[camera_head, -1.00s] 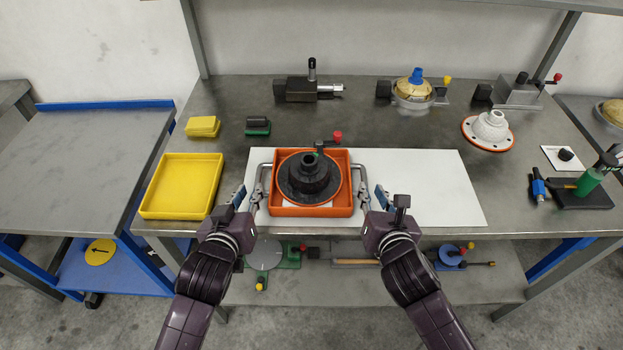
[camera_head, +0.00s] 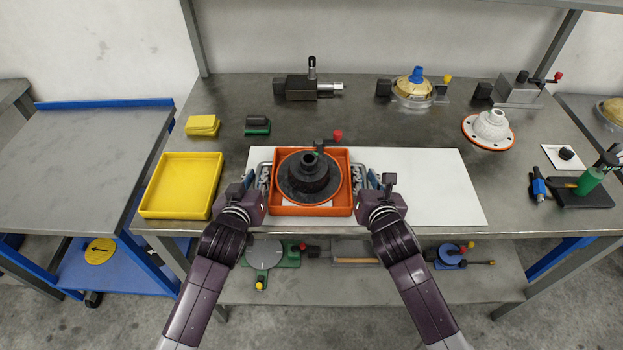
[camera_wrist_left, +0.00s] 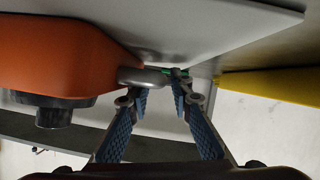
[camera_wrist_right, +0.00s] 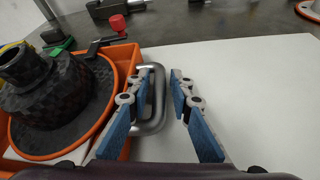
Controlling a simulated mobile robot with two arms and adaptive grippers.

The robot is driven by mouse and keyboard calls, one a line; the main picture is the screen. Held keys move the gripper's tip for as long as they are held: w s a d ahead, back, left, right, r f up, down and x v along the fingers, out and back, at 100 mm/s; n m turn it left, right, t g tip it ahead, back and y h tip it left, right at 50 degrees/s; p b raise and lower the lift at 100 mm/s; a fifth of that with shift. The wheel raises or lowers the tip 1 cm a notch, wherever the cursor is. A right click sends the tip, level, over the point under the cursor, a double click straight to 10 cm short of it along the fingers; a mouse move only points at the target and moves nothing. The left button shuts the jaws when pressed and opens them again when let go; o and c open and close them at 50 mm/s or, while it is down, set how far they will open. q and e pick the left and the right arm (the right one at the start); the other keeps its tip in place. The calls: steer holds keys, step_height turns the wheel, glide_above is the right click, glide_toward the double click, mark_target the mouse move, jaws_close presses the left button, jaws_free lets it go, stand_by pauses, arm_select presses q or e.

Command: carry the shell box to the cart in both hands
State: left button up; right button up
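The orange shell box (camera_head: 312,210) sits on the white board on the bench, with a black stepped shell (camera_head: 308,178) inside it. It has a grey metal handle on each side. My left gripper (camera_head: 257,182) is at the left handle, its fingers apart; in the left wrist view the handle (camera_wrist_left: 143,77) shows at the fingertips, partly hidden by a finger. My right gripper (camera_head: 368,182) is at the right handle; in the right wrist view the handle (camera_wrist_right: 158,100) lies between the open fingers. The cart (camera_head: 75,165), a grey top with blue edging, stands at the left.
A yellow tray (camera_head: 181,212) stands just left of the box near the bench's front edge. A red-knobbed clamp (camera_head: 337,136) is close behind the box. The white board (camera_head: 430,185) is clear to the right. The cart top is empty, with a gap before the bench.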

arm_select(q)
jaws_close()
arm_select(e)
jaws_close()
arm_select(q)
steer(key=shift+r, duration=0.15)
arm_select(e)
steer(key=shift+r, duration=0.15)
